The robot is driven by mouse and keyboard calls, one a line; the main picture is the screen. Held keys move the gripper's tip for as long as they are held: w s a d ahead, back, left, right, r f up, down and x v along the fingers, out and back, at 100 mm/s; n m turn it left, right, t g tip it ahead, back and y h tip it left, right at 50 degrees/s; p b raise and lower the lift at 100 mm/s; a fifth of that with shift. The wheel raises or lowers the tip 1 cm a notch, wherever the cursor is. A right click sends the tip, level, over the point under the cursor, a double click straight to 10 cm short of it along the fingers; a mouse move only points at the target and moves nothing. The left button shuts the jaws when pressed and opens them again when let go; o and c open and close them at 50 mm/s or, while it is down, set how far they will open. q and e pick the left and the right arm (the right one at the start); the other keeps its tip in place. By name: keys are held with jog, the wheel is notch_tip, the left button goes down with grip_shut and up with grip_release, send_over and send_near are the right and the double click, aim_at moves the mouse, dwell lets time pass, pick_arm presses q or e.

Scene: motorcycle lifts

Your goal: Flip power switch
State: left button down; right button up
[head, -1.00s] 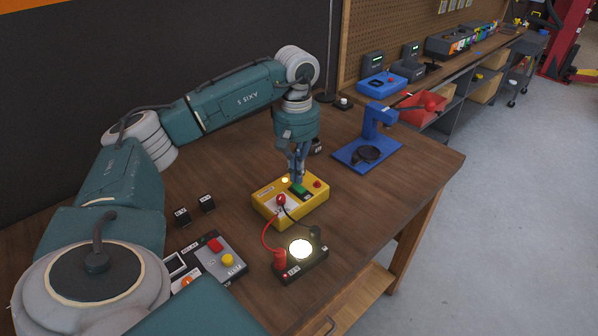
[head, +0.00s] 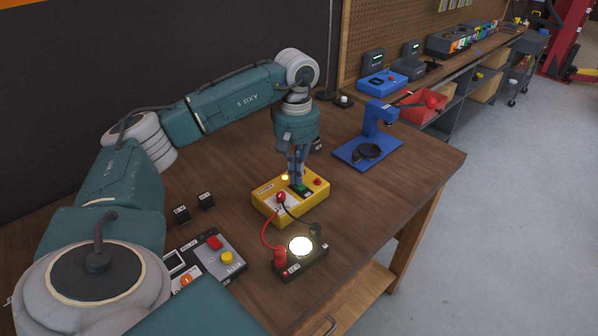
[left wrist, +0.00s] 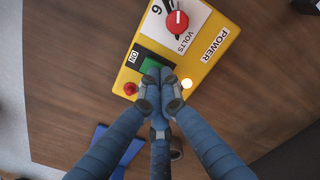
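The yellow power box (head: 263,203) stands on the wooden bench below my left gripper (head: 297,182). The box also shows in the left wrist view (left wrist: 215,18), with its red volts knob (left wrist: 177,22). The green power switch (left wrist: 150,64) is beside an "ON" label, partly hidden by my fingertips. The left fingers are together with nothing visible between them, and their tips are at the switch; I cannot tell whether they press it. A small yellow light (left wrist: 187,83) on the box glows. My right gripper is not in view.
A lit lamp (head: 300,246) stands in front of the box, with red and black leads between them. A control panel (head: 213,257) with red and yellow buttons is at left. A blue stand (head: 368,150) and red bin (head: 428,108) are behind right.

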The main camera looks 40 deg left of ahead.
pick_arm(q)
jog(key=shift+r+p, duration=2.8)
jog(key=shift+r, duration=0.65)
jog(key=shift+f, duration=0.15)
